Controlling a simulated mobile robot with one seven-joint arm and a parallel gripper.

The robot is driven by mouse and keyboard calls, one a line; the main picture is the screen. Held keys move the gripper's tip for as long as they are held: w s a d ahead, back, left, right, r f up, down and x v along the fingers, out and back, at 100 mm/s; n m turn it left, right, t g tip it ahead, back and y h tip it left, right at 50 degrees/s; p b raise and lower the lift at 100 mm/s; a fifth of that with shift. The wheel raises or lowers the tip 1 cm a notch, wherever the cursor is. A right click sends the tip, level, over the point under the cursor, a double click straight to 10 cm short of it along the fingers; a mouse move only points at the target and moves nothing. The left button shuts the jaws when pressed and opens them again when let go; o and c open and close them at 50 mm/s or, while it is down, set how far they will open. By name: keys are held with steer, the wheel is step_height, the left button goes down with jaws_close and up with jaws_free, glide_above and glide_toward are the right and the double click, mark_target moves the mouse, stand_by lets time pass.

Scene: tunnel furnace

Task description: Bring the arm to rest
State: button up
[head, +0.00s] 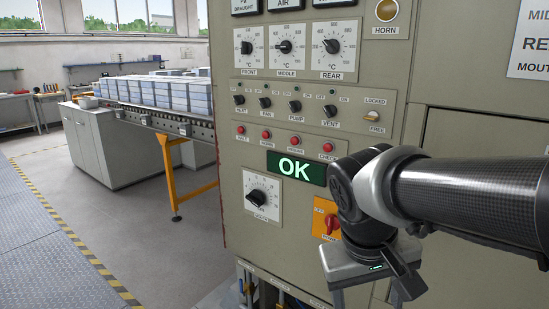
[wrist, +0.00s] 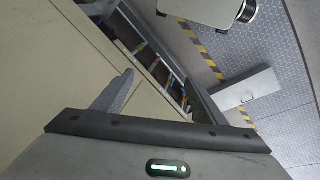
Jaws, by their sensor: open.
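My arm reaches in from the right in the head view, in front of the grey control panel (head: 235,140). My gripper (head: 371,292) hangs at its end near the panel's lower right, fingers pointing down. In the wrist view my gripper (wrist: 158,98) shows two fingers spread apart with nothing between them. A red rotary switch (head: 331,224) on an orange plate sits just left of the wrist. I cannot tell how far the gripper is from the panel face. A green display (head: 296,168) on the panel reads OK.
Dials, small knobs and red buttons (head: 296,141) cover the panel. A closed cabinet door (head: 470,150) is behind the arm. At left, a conveyor (head: 150,118) carries stacked pale blocks. The floor (head: 125,210) there is open, with a yellow-black stripe.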

steer(key=s+a+r+m+t+y+p, duration=0.1)
steer(key=s+r+t+y+p, duration=0.1)
steer(key=r+p, duration=2.1)
step_height(320, 180, up, 3)
steer(key=shift+s+a+r+t+p, duration=0.2)
steer(key=shift+s+t+p, duration=0.2)
steer(key=shift+s+t, duration=0.55)
steer(key=shift+s+g, duration=0.2)
steer(key=shift+g, duration=0.05)
